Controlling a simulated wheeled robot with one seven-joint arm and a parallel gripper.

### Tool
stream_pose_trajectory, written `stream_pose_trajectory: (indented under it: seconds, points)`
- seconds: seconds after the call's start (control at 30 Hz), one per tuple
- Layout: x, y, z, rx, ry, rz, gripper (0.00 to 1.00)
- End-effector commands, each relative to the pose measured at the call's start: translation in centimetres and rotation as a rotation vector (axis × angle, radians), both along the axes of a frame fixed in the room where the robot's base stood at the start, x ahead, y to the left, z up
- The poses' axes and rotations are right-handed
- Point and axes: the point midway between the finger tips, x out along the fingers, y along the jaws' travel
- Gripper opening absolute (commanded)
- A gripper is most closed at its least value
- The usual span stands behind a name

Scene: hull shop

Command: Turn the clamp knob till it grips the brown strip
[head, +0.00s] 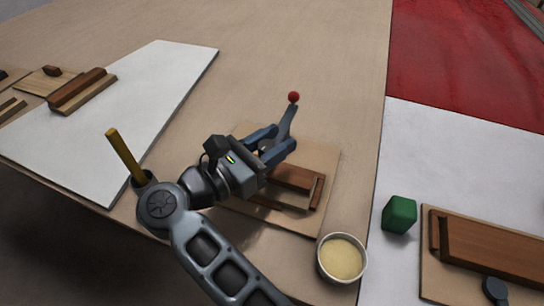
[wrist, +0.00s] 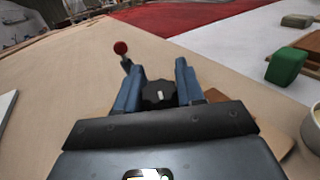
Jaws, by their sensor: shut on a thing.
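My gripper (head: 274,144) is over a light wooden board (head: 326,158) near the table's front edge. In the wrist view the blue fingers (wrist: 158,85) are shut on a black knob (wrist: 158,96) with a pale mark on its face. The head view does not show the knob clearly, as the gripper covers it. A brown strip (head: 298,178) lies on the board just below the gripper, partly hidden by it. I cannot tell whether the clamp touches the strip. A grey lever with a red ball (head: 293,97) rises beyond the fingers; the ball also shows in the wrist view (wrist: 120,47).
A bowl with pale yellow contents (head: 341,258) stands at the board's front right corner. A green block (head: 399,214) and a brown wooden assembly (head: 495,250) are on the right. A white sheet (head: 150,110) with wooden pieces lies left. The table behind is bare.

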Motion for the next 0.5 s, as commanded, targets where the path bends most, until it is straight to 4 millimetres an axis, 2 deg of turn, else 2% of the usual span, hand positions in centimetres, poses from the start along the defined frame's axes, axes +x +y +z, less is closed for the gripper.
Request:
stream_pose_trajectory:
  seconds: [0.03,0.5]
  points:
    - [0.04,0.03,-0.69,0.001,0.000,-0.027,0.07]
    - [-0.15,-0.30,-0.09,-0.001,0.002,-0.161,0.07]
